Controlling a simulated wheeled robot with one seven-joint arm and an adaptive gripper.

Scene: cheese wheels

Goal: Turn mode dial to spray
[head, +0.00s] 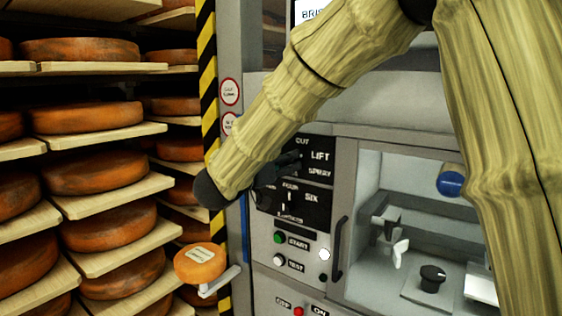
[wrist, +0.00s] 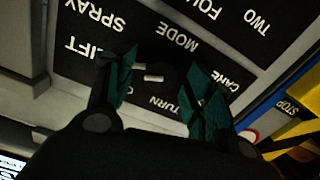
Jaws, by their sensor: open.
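The black mode panel (head: 318,172) on the grey machine carries the words CUT, LIFT and SPRAY. In the wrist view the panel (wrist: 105,45) appears turned over, with LIFT and SPRAY at the left and MODE above. My gripper (head: 280,168) is at the panel's left part in the head view and hides the dial there. In the wrist view my gripper (wrist: 160,62) is open, its green-padded fingers on either side of the dark mode dial (wrist: 154,77). A short white mark shows on the dial. I cannot tell whether the fingers touch it or which word it points to.
Below is a second dial panel (head: 290,208) with FOUR and SIX, then START and TEST buttons (head: 279,238). A black handle (head: 340,247) borders the open chamber at right. Shelves of cheese wheels (head: 95,175) stand left, beyond a striped post (head: 207,75).

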